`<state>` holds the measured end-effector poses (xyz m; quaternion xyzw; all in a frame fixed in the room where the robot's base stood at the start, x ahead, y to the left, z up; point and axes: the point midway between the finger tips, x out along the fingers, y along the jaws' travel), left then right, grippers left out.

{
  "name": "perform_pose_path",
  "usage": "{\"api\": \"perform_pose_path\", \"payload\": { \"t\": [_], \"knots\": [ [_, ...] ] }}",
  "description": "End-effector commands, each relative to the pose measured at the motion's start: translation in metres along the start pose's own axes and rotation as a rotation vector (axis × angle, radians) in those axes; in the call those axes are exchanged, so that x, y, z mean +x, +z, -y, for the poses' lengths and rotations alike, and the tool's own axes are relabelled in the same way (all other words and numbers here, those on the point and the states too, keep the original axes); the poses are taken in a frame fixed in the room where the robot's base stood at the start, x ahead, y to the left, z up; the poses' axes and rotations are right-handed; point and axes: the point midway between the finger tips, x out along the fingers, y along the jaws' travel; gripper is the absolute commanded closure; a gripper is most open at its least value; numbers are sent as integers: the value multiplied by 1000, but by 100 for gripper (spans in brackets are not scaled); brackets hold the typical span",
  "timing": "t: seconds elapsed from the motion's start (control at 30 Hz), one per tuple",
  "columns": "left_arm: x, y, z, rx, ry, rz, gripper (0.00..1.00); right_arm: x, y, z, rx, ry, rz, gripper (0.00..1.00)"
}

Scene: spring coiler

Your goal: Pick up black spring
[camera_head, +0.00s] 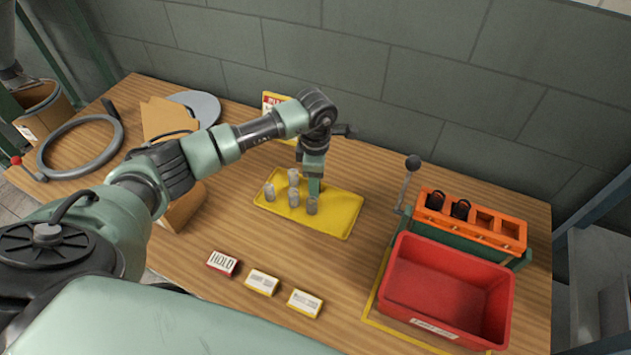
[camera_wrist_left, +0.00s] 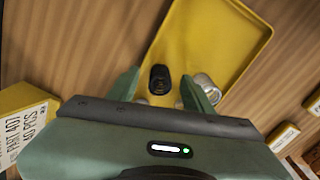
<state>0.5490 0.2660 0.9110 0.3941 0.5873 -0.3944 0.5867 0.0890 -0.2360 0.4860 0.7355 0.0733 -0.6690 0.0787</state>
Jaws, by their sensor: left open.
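A yellow tray (camera_head: 340,213) lies on the wooden table with several grey springs (camera_head: 293,198) standing on its left part. My left gripper (camera_head: 314,186) points down over the tray, close beside the grey springs. In the left wrist view, a black spring (camera_wrist_left: 159,78) stands on the tray (camera_wrist_left: 222,32), between and just beyond the open fingers of the left gripper (camera_wrist_left: 160,90). A grey spring (camera_wrist_left: 207,88) stands by the right finger. In the head view I cannot make out this black spring. My right gripper is not in view.
An orange rack (camera_head: 485,238) holds two black pieces (camera_head: 460,209), behind a red bin (camera_head: 448,290). A lever (camera_head: 408,184) rises left of the rack. Small label blocks (camera_head: 262,282) line the front. A grey ring (camera_head: 80,147) and cardboard (camera_head: 165,118) are at left.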

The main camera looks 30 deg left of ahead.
Motion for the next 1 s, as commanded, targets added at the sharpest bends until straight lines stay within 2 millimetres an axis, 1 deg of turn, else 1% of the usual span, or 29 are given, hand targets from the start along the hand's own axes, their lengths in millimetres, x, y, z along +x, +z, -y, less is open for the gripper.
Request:
{"api": "perform_pose_path", "payload": {
  "t": [0.2,0.27,0.3,0.37,0.4,0.77,0.87,0.97,1.0],
  "knots": [
    [1,0,0,0,1,0,50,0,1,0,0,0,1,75],
    [1,0,0,0,1,0,66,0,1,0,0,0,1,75],
    [1,0,0,0,1,0,77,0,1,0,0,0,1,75],
    [1,0,0,0,1,0,94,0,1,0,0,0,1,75],
    [1,0,0,0,1,0,100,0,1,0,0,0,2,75],
    [-2,0,-1,0,2,1,100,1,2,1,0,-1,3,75],
    [-9,0,-2,-1,3,3,100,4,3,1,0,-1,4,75],
    [-20,0,-2,-1,5,2,100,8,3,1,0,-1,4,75],
    [-27,0,-2,0,6,2,100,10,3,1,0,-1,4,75]
  ]
}}
